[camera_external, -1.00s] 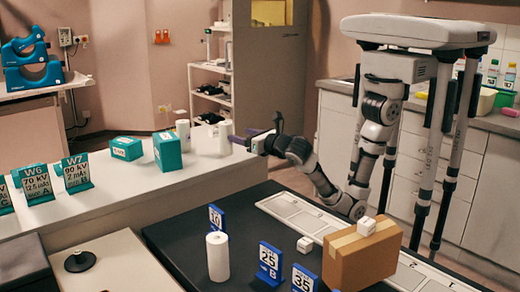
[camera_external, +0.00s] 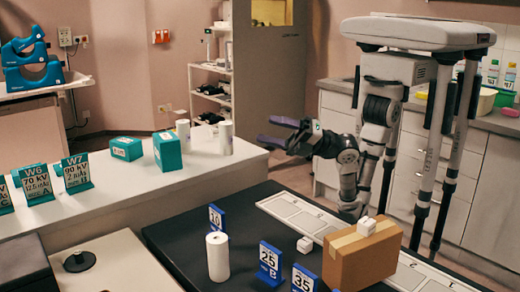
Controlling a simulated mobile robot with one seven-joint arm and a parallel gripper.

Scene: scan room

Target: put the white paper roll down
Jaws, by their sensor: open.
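A white paper roll (camera_external: 225,137) stands upright at the right end of the white counter (camera_external: 130,190). My gripper (camera_external: 276,131) is open and empty, to the right of this roll and clear of it, with its fingers pointing left towards it. A second white roll (camera_external: 183,134) stands on the counter just left of the first. A third white roll (camera_external: 217,257) stands upright on the black table (camera_external: 180,240). The frames do not tell which of them the task means.
Two teal boxes (camera_external: 167,151) stand on the counter left of the rolls. Teal number signs (camera_external: 76,174) are farther left. On the black table are blue number signs (camera_external: 269,262), a small white box (camera_external: 305,244) and a cardboard box (camera_external: 360,256) with another white box on top.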

